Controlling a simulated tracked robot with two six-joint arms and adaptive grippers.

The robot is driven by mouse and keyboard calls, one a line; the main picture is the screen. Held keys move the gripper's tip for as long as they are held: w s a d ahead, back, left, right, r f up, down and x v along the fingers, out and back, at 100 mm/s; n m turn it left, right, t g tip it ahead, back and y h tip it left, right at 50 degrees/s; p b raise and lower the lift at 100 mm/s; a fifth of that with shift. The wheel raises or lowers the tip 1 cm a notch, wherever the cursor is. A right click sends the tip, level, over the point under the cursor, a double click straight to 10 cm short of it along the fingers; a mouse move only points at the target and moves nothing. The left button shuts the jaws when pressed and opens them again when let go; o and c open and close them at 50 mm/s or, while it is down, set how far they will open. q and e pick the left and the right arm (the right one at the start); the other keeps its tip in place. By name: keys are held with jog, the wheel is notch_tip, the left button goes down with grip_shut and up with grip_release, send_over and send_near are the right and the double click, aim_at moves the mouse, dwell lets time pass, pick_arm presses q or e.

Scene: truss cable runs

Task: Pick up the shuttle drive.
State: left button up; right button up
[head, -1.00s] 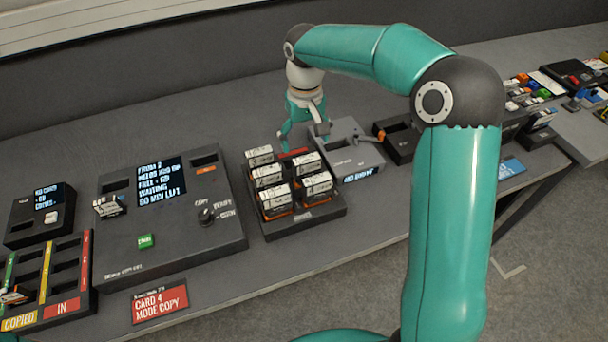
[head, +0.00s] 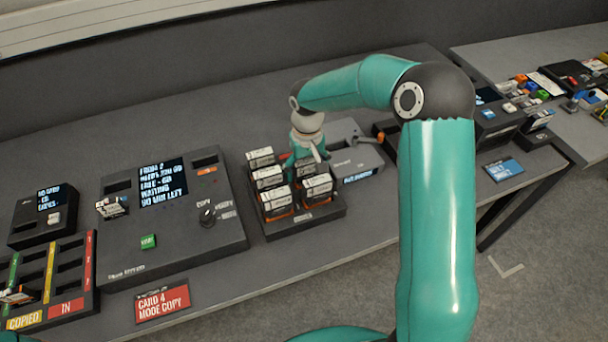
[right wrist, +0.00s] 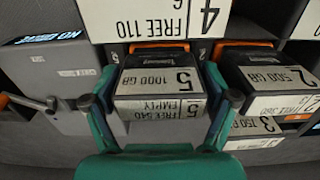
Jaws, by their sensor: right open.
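Several white-labelled drives (head: 276,201) stand in a black rack (head: 318,221) in the head view; no label there reads as "shuttle". My right gripper (right wrist: 162,104) is open, pointing down over the back right of the rack. A drive labelled 4, FREE 110 (right wrist: 150,20) and one labelled 2, 500 GB (right wrist: 262,82) are close by. My left gripper is not in view.
A grey unit with a lever (head: 354,160) stands right of the rack. A black console with a screen and knob (head: 180,225) stands to its left. Bare table (head: 225,110) lies behind.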

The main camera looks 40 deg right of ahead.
jog(key=c, duration=1.2)
jog(key=shift+r, duration=0.15)
